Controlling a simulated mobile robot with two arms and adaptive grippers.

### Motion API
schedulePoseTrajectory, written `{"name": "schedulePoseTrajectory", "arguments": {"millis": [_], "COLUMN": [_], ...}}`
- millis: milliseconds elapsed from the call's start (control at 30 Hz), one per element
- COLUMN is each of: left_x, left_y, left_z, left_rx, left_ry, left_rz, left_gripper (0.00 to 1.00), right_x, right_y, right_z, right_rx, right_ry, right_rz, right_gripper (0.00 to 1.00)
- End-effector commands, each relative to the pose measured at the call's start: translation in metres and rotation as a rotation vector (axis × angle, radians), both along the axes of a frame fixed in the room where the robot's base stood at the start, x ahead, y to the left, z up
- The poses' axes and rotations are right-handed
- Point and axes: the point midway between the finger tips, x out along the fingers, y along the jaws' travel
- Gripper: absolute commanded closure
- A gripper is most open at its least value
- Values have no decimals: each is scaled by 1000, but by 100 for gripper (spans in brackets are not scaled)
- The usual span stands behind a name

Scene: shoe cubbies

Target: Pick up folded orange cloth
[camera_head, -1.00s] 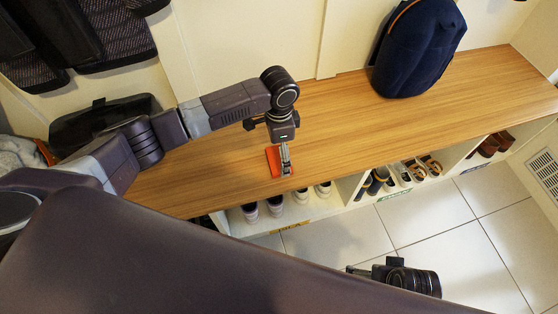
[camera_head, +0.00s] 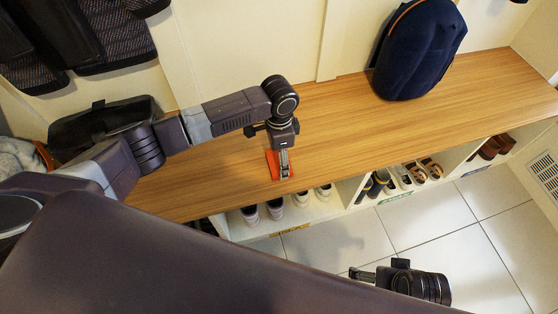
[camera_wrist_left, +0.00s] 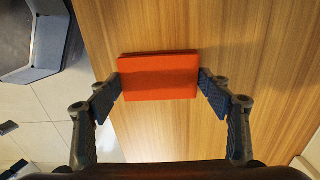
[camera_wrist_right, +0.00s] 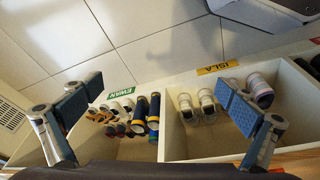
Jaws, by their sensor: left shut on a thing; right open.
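The folded orange cloth (camera_head: 271,163) is a small flat rectangle at the front edge of the wooden bench top, partly hidden by my left gripper in the head view. My left gripper (camera_head: 284,172) points down at it. In the left wrist view the orange cloth (camera_wrist_left: 158,77) sits between the two fingertips, which touch its left and right ends, so the gripper is shut on it. I cannot tell whether it is clear of the wood. My right gripper (camera_wrist_right: 160,103) is open and empty, in front of the cubbies over the floor.
A navy backpack (camera_head: 420,50) stands on the bench (camera_head: 350,120) at the back right. Cubbies below hold several pairs of shoes, with a yellow ISLA label (camera_wrist_right: 217,67) and a green EWAN label (camera_wrist_right: 121,91). A black bag (camera_head: 105,124) is at the left. The bench middle is clear.

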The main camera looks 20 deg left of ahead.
Motion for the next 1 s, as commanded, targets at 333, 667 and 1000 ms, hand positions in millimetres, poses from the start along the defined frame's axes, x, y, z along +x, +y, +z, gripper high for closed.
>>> {"name": "schedulePoseTrajectory", "arguments": {"millis": [333, 667, 1000], "left_x": [0, 1, 1], "left_y": [0, 0, 0], "left_z": [15, 91, 171], "left_rx": [1, -1, -1], "left_ry": [-1, -4, -3], "left_rz": [0, 0, 0], "left_gripper": [45, 45, 45], "right_x": [1, -13, -41], "right_y": [1, 1, -3], "right_z": [-11, -76, -134], "right_rx": [1, -2, -6], "right_ry": [4, 46, 78], "right_rz": [2, 9, 14], "right_gripper": [0, 0, 0]}}
